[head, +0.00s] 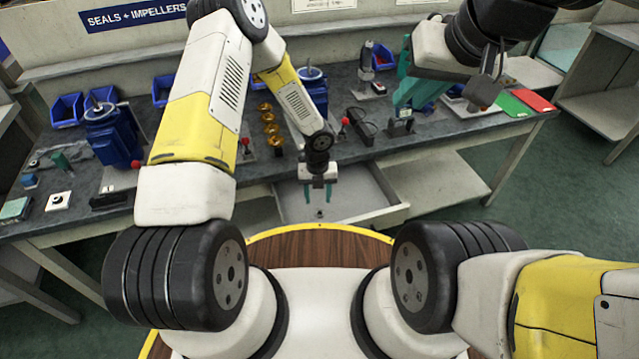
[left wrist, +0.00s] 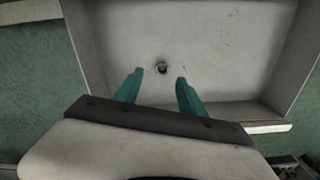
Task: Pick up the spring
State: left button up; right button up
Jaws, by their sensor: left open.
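A small dark round thing, which looks like the spring (head: 319,213), lies on the pale floor of an open drawer (head: 392,215). It also shows in the left wrist view (left wrist: 162,67), with its coils too small to make out. My left gripper (head: 317,200) points down over the drawer, open and empty. In the left wrist view the teal fingertips (left wrist: 158,75) are apart, and the small thing appears between and just beyond them.
The drawer's walls stand around the small thing. The bench (head: 250,172) above carries blue motors (head: 112,135), blue bins (head: 67,108), brass parts (head: 269,125) and red and green mats (head: 532,100). The drawer floor is otherwise clear.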

aim_at(320, 212)
pick_arm(q)
jog(key=f, duration=0.6)
jog(key=shift+s+d+f, duration=0.1)
jog(key=shift+d+f, duration=0.2)
grip_shut()
